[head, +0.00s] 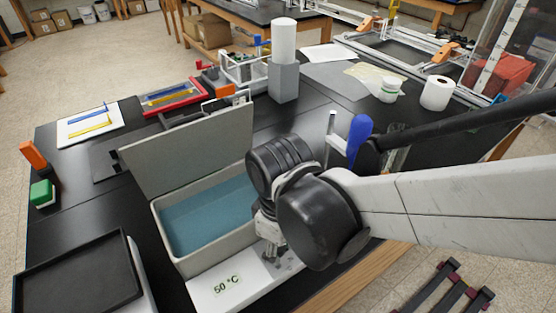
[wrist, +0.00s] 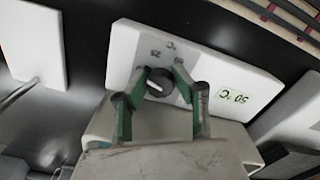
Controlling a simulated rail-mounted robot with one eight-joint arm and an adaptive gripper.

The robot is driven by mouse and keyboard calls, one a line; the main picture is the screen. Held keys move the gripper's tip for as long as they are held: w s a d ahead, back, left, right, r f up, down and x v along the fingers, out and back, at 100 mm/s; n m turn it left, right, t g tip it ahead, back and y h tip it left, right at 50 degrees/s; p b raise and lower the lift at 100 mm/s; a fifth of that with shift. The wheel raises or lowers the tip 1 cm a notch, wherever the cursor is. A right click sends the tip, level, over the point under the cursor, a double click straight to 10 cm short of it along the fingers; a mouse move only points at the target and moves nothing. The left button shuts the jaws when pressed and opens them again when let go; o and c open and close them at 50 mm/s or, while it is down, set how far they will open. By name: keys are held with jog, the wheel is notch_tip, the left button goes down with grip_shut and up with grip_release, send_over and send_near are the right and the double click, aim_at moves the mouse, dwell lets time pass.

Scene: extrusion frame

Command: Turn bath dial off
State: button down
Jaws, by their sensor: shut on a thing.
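The water bath (head: 185,268) is a light grey tub with blue water and a raised lid (head: 185,150). Its white front panel (head: 255,285) carries a "50 °C" label (head: 227,286), seen upside down in the wrist view (wrist: 234,96). The black round dial (wrist: 158,84) with a white pointer line sits on a grey patch of the panel, with small marks near it. My gripper (wrist: 161,72) is shut on the dial, its green-padded fingers on either side. In the head view my gripper (head: 271,257) is over the panel, and the dial is hidden there.
A black tray (head: 75,280) stands left of the bath. A blue-handled item (head: 359,135) stands behind my arm. A grey block with a white cylinder (head: 284,80) stands behind the bath. The bench's wooden front edge (head: 355,280) is close by.

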jog(key=shift+n, duration=1.6)
jog(key=c, duration=1.7)
grip_release()
jog(key=shift+r, duration=6.05)
jog(key=shift+a, duration=0.1)
